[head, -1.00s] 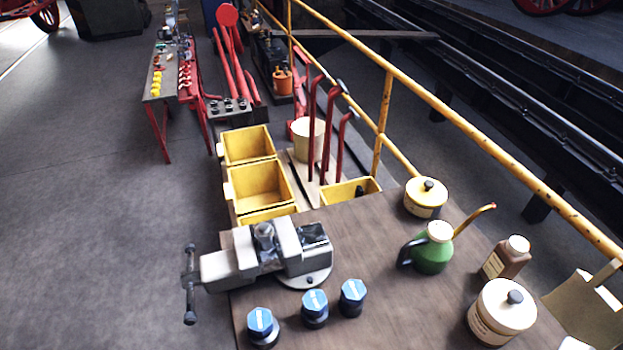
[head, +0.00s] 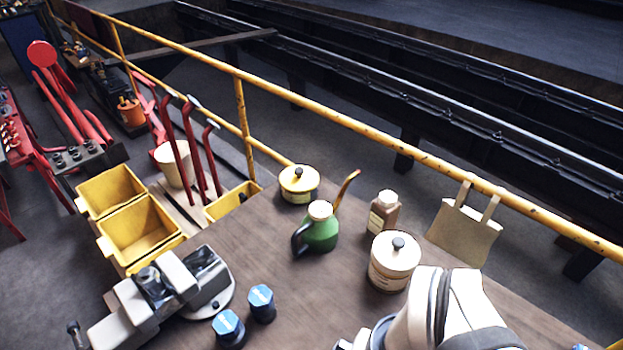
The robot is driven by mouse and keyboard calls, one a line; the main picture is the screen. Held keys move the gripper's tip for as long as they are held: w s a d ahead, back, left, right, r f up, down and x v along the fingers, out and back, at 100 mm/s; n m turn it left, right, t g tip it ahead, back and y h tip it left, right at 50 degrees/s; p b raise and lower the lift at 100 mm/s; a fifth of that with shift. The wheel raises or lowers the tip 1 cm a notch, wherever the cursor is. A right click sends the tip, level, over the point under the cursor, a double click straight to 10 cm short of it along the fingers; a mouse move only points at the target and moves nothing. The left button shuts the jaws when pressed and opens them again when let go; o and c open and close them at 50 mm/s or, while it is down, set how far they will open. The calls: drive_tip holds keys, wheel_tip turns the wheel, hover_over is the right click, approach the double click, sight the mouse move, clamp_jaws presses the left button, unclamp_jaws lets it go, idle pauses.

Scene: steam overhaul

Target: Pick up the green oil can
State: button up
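The green oil can (head: 321,234) stands upright on the brown workbench (head: 289,279). It has a cream cap, a black handle on its left and a thin brass spout rising to the upper right. White and grey links of my arm show at the lower right, in front of the can and apart from it. My gripper cannot be made out in this view.
A grey vise (head: 165,300) and blue-capped jars (head: 261,303) are at left front. A yellow railing (head: 370,124) runs behind the bench.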

idle(0.4)
drive_tip(key=c, duration=0.7)
drive_tip(key=m+t+y, duration=0.3)
drive_tip(key=m+t, duration=0.1)
drive_tip(key=t, duration=0.1)
hover_over(308, 226)
drive_tip(key=s+d, duration=0.7)
drive_tip(key=f, duration=0.1)
drive_tip(key=shift+c, duration=0.2)
drive_tip(key=shift+h, duration=0.3)
drive_tip(key=x, duration=1)
drive_tip(key=a+x, duration=0.1)
drive_tip(key=x, duration=0.4)
drive_tip(key=shift+w+a+r, duration=0.1)
drive_tip(key=shift+w+r, duration=0.1)
drive_tip(key=shift+r, duration=0.15)
